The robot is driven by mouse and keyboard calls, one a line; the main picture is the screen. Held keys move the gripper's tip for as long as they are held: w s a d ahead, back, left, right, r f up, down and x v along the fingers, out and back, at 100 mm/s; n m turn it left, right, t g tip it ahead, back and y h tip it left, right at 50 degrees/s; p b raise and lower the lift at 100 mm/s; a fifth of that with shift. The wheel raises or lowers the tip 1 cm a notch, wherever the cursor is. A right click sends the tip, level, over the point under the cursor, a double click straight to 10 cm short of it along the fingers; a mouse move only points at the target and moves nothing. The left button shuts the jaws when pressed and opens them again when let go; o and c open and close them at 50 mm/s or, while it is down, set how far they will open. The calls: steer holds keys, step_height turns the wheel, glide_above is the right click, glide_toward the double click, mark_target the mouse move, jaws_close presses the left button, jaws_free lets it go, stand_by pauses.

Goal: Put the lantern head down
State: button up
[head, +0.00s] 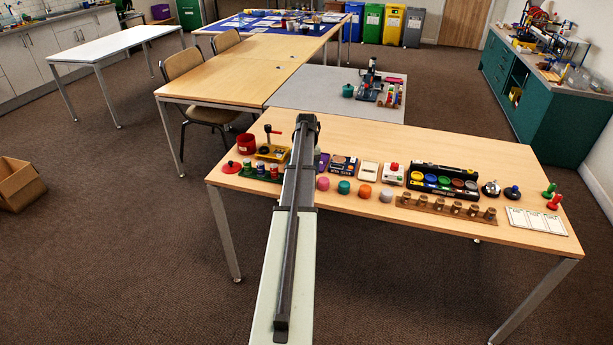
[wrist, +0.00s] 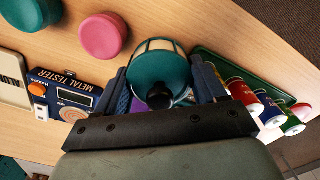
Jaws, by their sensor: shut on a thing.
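In the wrist view my gripper (wrist: 163,82) is shut on the lantern head (wrist: 158,66), a teal round piece with a pale frame around it. A dark knob shows at its near side, between the fingers. The lantern head is over or on the wooden table (head: 440,145); I cannot tell whether it touches the table top. In the head view my arm hides most of the gripper and the lantern head. A purple thing (wrist: 124,104) shows partly beside the left finger.
The metal tester (wrist: 68,97) and a pink puck (wrist: 103,36) lie left of my gripper in the wrist view. A green tray (wrist: 222,64) with coloured spools is close on the right. A wooden peg rack (head: 445,207) and tray of coloured cups (head: 442,180) crowd the table's right half.

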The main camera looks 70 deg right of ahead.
steer(key=shift+f, duration=1.2)
steer(key=shift+f, duration=0.15)
steer(key=o, duration=1)
steer(key=shift+o, duration=0.2)
step_height(320, 180, up, 12)
steer(key=shift+r, duration=0.2)
